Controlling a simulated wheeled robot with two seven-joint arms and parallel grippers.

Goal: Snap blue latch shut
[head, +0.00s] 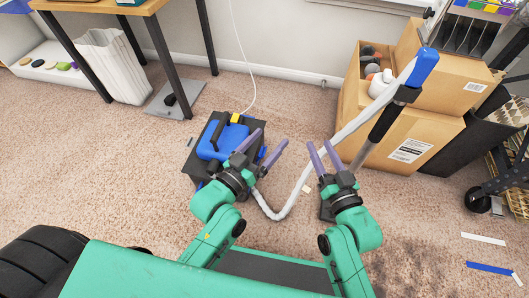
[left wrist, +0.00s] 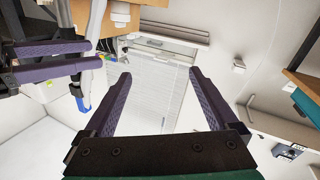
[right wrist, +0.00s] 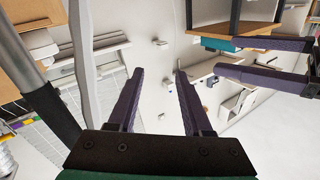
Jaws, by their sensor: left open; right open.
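A black machine (head: 200,165) with a blue top (head: 212,150) and a black handle stands on the carpet at centre left in the head view. A yellow piece (head: 236,118) sits at its back. A small blue part (head: 263,152) shows at its right side, partly behind my left gripper; I cannot tell which blue part is the latch. My left gripper (head: 268,142) is open and empty, in front of the machine's right side in the picture. My right gripper (head: 321,145) is open and empty, to the right, apart from the machine. The wrist views show both grippers empty, but not the machine.
A pale hose (head: 300,188) runs from the machine up to a blue-tipped wand beside cardboard boxes (head: 410,140). A wooden table (head: 100,8) with black legs stands behind left, near a white bin (head: 112,65). Carpet left of the machine is clear.

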